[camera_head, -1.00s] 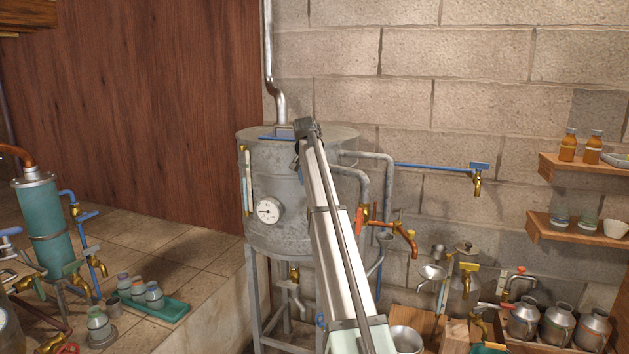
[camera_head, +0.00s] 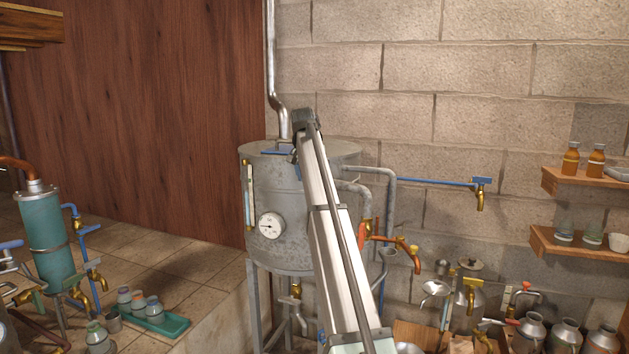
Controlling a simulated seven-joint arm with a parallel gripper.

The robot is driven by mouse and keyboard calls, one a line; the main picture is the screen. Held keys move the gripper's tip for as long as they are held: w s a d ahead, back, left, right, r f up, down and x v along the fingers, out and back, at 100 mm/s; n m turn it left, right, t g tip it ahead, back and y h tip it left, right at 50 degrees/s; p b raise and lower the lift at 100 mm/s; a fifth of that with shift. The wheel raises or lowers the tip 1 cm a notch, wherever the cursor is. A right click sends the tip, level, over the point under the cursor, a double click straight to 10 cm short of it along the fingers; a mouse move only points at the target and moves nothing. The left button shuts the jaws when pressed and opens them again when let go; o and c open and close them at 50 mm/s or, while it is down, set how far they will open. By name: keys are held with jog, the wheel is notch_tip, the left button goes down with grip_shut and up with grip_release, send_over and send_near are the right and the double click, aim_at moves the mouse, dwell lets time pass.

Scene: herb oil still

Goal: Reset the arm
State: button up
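My arm rises from the bottom centre of the head view and leans up in front of the grey metal still tank (camera_head: 275,205). Its upper end overlaps the tank's top edge. My gripper's fingers cannot be made out there, so whether it is open or shut is hidden. No held object shows. The tank has a round dial gauge (camera_head: 270,225) and a sight glass (camera_head: 249,195) on its front.
A blue pipe with a brass tap (camera_head: 480,198) juts out right of the tank. An orange-handled tap (camera_head: 405,245) sits close beside my arm. Shelves with amber bottles (camera_head: 571,158) hang at right. A teal vessel (camera_head: 45,232) and green tray (camera_head: 168,330) stand at left.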

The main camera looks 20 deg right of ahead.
dwell(0.5)
jog(key=s+a+f+n+y, duration=0.1)
jog(key=s+a+f+n, duration=0.35)
jog(key=f, duration=1.35)
jog(key=s+a+f+n+y, duration=0.1)
jog(key=s+a+f, duration=0.4)
jog(key=s+f, duration=0.85)
jog(key=s+a+f+n, duration=0.2)
jog(key=s+a+f, duration=0.15)
jog(key=f, duration=1.85)
jog(key=s+a+f+g+y, duration=0.15)
jog(key=s+a+f, duration=0.25)
jog(key=s+f, duration=0.55)
jog(key=s+a+f+g, duration=0.3)
jog(key=s+f, duration=0.5)
jog(key=s, duration=0.2)
jog(key=s+a+f+g, duration=0.1)
jog(key=s+f, duration=0.3)
jog(key=s, duration=0.5)
jog(key=s+a+f+n+g, duration=0.1)
jog(key=s+a+f+g, duration=0.1)
jog(key=s, duration=0.8)
jog(key=s+a+f+n+g, duration=0.1)
jog(key=s+a+f+g, duration=0.1)
jog(key=s+f, duration=0.4)
jog(key=s+a, duration=0.1)
jog(key=s, duration=0.3)
jog(key=shift+a+f, duration=0.25)
jog(key=shift+f, duration=0.15)
